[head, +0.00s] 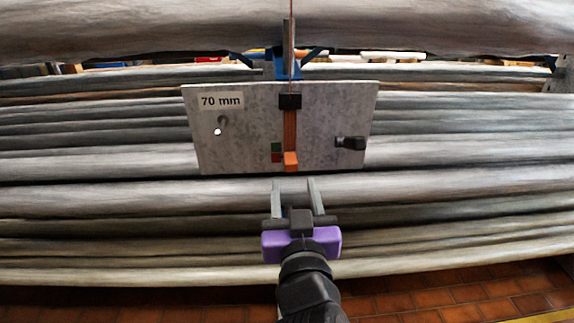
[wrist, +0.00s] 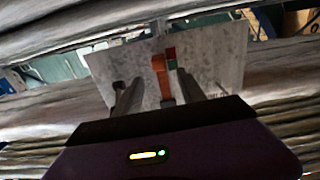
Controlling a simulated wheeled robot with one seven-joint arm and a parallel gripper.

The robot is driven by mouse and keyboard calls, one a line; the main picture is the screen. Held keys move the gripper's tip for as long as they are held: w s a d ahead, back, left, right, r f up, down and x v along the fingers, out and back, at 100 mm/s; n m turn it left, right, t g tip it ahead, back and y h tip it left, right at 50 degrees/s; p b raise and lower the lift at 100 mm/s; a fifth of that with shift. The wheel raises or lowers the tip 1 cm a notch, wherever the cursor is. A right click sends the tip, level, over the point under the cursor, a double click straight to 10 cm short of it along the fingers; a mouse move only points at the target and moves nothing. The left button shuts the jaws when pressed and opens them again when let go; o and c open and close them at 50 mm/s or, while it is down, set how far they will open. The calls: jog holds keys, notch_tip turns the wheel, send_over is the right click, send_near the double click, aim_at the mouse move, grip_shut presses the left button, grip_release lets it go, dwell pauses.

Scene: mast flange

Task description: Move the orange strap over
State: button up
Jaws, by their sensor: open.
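The orange strap (head: 290,130) runs down the middle of a grey plate (head: 245,150) marked 70 mm. A black clamp block (head: 290,101) sits at the strap's upper end and a brighter orange tab (head: 291,159) at its lower end. A small green and red marker (head: 276,152) is just left of the tab. My gripper (head: 293,184) is open and empty, its two fingers pointing at the plate from just below the tab. In the wrist view the strap (wrist: 161,75) shows between the fingers, apart from them as far as I can tell.
The plate has a hole or peg (head: 221,124) at left and a black knob (head: 350,143) at right. A thin line and metal bracket (head: 291,62) rise above it. Long grey bundles (head: 100,190) run behind, with a thick one (head: 150,25) overhead. Brick-red floor tiles (head: 470,300) show below.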

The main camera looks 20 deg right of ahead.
aim_at(292, 168)
jog(key=p+x, duration=0.1)
jog(key=x, duration=0.7)
jog(key=shift+f+p, duration=0.2)
jog(key=shift+p, duration=0.15)
jog(key=shift+s, duration=0.1)
jog(key=shift+c, duration=0.5)
grip_shut()
dwell(0.4)
